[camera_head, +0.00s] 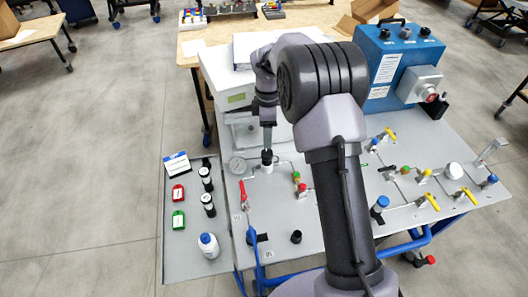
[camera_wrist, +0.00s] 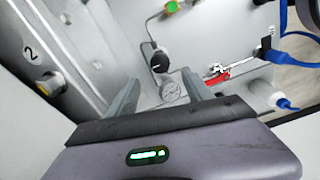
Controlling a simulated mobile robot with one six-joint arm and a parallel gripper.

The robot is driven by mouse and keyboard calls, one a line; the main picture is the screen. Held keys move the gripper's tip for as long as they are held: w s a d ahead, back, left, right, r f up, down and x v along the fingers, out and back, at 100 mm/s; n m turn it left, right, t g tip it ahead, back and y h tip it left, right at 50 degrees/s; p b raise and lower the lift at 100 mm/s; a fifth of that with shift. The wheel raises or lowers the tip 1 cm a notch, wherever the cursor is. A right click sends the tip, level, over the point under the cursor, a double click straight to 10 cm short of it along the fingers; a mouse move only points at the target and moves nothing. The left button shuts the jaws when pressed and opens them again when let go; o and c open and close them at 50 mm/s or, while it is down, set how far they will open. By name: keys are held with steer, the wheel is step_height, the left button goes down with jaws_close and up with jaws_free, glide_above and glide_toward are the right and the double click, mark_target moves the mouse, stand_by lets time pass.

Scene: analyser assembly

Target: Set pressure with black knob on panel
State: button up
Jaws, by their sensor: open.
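The black knob (camera_head: 267,156) sits on a white base on the light grey panel (camera_head: 276,214), beside a round pressure gauge (camera_head: 237,166). My gripper (camera_head: 267,138) is at the knob in the head view, coming down from above. In the wrist view the black knob (camera_wrist: 160,61) shows just beyond my gripper (camera_wrist: 161,76), between the lines of its two open fingers. The gauge also shows in the wrist view (camera_wrist: 171,91), between the fingers. The fingers look apart from the knob; I cannot tell the exact gap. The gauge reading is too small to make out.
A white box-shaped device (camera_head: 235,90) stands close behind. A side tray (camera_head: 186,262) holds bottles and tags. A blue box (camera_head: 392,60) is at the back right.

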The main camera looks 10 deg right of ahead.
mark_target(267, 152)
step_height(267, 152, down, 9)
steer(key=shift+r+b, duration=0.1)
steer(key=shift+b, duration=0.95)
jaws_close()
